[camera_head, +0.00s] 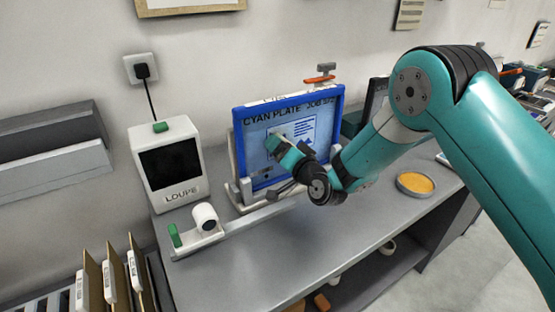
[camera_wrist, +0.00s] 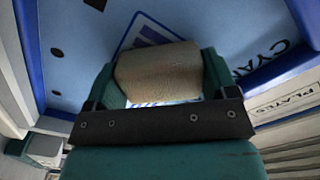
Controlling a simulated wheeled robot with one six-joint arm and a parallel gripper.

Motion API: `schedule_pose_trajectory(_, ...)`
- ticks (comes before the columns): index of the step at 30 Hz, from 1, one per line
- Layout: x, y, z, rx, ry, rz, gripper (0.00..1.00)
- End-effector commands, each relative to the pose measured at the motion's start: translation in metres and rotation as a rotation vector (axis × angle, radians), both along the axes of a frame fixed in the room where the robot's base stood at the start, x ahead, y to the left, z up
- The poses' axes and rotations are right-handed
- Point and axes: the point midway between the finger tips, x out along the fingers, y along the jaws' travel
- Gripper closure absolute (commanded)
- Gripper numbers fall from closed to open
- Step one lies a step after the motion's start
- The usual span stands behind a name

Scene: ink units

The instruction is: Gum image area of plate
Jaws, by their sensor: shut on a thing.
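The cyan plate (camera_head: 262,160) stands upright, leaning slightly back, in a blue frame on the counter. Its face is light blue, with "CYAN PLATE" lettering along the top and a printed image area (camera_head: 303,128) with dark blue marks. My gripper (camera_head: 281,143) is at the plate's face, just left of that image. In the wrist view it is shut on a tan sponge (camera_wrist: 155,72), which covers part of the printed image. I cannot tell whether the sponge touches the plate. A round dish (camera_head: 415,184) with orange-yellow contents sits on the counter at right.
A white loupe unit (camera_head: 167,165) stands left of the plate. A small holder with a white roll (camera_head: 205,218) is in front of it. Upright boards (camera_head: 112,280) fill a rack at lower left. My arm spans the right side. The front counter is mostly clear.

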Motion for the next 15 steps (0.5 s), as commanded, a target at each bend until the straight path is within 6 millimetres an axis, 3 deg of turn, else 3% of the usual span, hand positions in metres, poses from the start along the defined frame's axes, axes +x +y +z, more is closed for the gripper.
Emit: schedule_pose_trajectory(15, 0.015, -0.022, -0.004, 0.001, -0.003, -0.003, 0.40)
